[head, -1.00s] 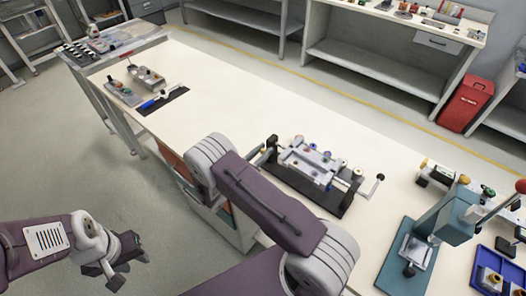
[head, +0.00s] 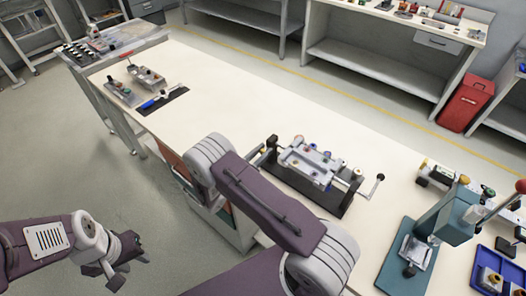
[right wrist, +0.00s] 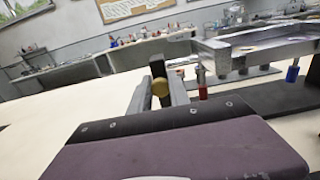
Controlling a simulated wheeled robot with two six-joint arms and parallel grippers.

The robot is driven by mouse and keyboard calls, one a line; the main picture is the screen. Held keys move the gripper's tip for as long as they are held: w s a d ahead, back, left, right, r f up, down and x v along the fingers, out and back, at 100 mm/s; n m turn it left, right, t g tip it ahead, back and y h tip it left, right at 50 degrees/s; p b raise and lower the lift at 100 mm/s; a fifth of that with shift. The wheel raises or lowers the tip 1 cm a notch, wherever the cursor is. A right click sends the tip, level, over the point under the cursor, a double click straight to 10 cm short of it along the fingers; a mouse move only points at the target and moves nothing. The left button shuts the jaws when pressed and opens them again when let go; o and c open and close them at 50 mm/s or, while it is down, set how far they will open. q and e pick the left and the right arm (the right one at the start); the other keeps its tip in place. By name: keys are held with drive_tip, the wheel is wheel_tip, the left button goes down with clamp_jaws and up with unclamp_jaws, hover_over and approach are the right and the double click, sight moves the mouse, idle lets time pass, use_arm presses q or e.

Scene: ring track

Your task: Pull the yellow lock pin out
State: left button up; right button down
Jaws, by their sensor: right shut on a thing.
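The clamp fixture (head: 312,163), a grey frame on a dark base plate, stands on the white bench right of centre in the head view. In the right wrist view, the yellow lock pin's round knob (right wrist: 160,87) sits between the two grey fingers of my right gripper (right wrist: 159,92), which is shut on it. The pin's shaft is hidden, so I cannot tell how far it sits in the fixture. My left gripper (head: 128,272) is open and empty over the floor at lower left.
A crank handle (head: 376,184) sticks out at the fixture's right end. A teal press (head: 455,222) and a blue tray (head: 483,262) stand further right. A dark mat (head: 172,102) with a blue-handled tool lies at the far left. The middle of the bench is clear.

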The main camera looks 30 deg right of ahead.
drive_tip(key=shift+v, duration=0.85)
drive_tip(key=c, duration=1.2)
unclamp_jaws()
drive_tip(key=shift+c, duration=0.2)
drive_tip(key=shift+a, duration=0.1)
drive_tip(key=b+v, duration=0.1)
drive_tip(key=v, duration=0.8)
drive_tip(key=shift+b, duration=0.3)
